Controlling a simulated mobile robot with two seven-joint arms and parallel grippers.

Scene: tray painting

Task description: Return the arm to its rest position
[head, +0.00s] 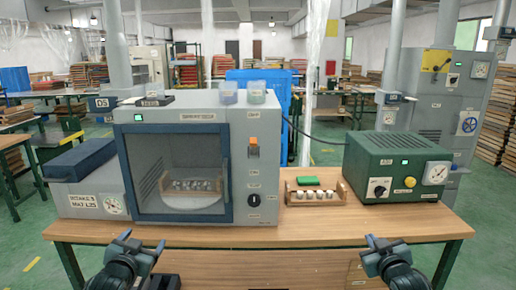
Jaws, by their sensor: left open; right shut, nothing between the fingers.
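My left gripper (141,242) is at the lower left, in front of the table's front edge, open and empty. My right gripper (384,242) is at the lower right, also by the front edge, shut with nothing held. Both are apart from the objects on the table. A grey booth (246,150) with a dark blue front frame stands on the table. Inside it a wooden tray with small pale pieces (193,185) sits on a round plate. A second wooden tray (291,197) with several pale pieces and a green block (308,180) stands to the right of the booth.
A green box with a gauge and knobs (373,163) stands at the right of the wooden table (330,228). A grey unit with a blue top (90,196) adjoins the booth's left side. The front strip of the table is clear. Two small tubs (257,95) sit on the booth.

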